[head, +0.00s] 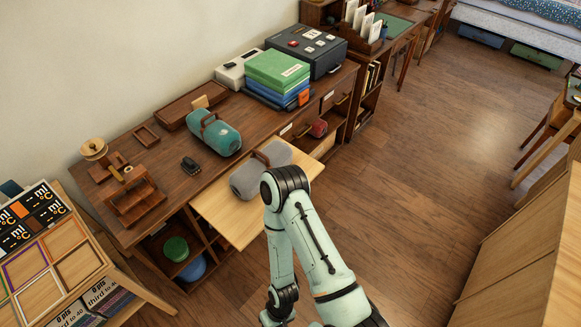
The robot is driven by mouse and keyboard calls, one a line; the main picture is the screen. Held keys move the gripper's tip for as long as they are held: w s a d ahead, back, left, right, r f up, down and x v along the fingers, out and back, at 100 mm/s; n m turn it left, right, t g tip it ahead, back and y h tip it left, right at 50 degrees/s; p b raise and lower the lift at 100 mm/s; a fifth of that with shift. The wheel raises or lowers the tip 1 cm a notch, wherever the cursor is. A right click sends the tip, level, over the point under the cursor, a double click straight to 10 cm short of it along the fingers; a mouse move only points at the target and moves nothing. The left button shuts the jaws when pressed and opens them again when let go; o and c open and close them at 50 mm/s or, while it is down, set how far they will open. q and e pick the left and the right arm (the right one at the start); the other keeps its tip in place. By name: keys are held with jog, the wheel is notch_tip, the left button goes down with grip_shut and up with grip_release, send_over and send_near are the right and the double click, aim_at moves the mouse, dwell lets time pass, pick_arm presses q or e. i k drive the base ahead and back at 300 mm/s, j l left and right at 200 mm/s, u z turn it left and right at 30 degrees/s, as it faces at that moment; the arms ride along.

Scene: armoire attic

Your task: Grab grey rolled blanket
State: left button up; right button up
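The grey rolled blanket (247,180) lies on a light wooden pull-out board at the front of the desk. The forearm bends back down to the bottom edge. No gripper fingers show in the view, and nothing is seen holding the blanket.
A teal rolled blanket (220,136) lies on the desk (160,151) behind the grey one. A red roll (318,128) sits in an open drawer to the right. Green and blue binders (278,69) and a dark case (306,49) stand farther back. The floor (400,170) to the right is clear.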

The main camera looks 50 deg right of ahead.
aim_at(245, 182)
jog(key=z, duration=1.45)
jog(key=i+l, duration=0.1)
jog(key=l, duration=0.25)
jog(key=i+l, duration=0.15)
jog(key=l, duration=0.15)
jog(key=i+l, duration=0.1)
jog(key=l, duration=0.25)
jog(key=i+l+u, duration=0.1)
jog(key=l+u, duration=0.75)
jog(key=i+j, duration=0.05)
jog(key=j, duration=0.05)
